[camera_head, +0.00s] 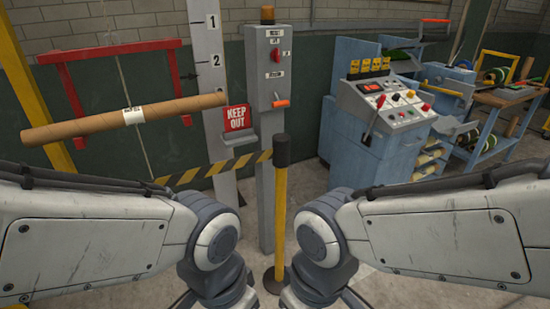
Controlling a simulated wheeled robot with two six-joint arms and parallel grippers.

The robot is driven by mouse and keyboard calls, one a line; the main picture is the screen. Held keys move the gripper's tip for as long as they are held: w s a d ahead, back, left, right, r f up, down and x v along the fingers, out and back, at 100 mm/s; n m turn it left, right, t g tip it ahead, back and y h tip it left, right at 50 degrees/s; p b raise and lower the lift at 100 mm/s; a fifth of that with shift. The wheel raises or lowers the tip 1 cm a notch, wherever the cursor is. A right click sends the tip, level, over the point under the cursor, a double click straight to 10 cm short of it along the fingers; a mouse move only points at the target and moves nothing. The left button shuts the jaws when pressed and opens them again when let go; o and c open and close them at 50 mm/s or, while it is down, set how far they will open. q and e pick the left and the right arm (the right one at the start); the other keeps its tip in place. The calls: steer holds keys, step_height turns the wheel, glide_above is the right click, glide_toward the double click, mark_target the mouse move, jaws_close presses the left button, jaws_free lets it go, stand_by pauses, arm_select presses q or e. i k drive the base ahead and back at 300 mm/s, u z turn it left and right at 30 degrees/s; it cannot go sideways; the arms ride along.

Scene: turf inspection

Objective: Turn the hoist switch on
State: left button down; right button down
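A grey control box on a post (262,130) stands at the middle, with an amber beacon (267,14) on top. On its front are small labels, a red switch (276,56) and, lower, an orange-handled lever (281,103). The labels are too small to read surely, so I cannot tell which control is the hoist switch or its setting. My two arms come in from the lower left and lower right. Both bend down at the bottom middle, apart from the box, and their grippers are below the picture edge.
A barrier post (281,205) with a yellow-black belt (215,170) stands before the box. A red KEEP OUT sign (237,117) is left of it. A cardboard tube (95,121) hangs at left by a red frame (68,62). A blue console (380,115) stands right.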

mark_target(275, 54)
steer(key=u, duration=0.05)
steer(key=k, duration=0.4)
steer(key=z, duration=0.7)
steer(key=i, duration=1.6)
steer(key=u, duration=0.35)
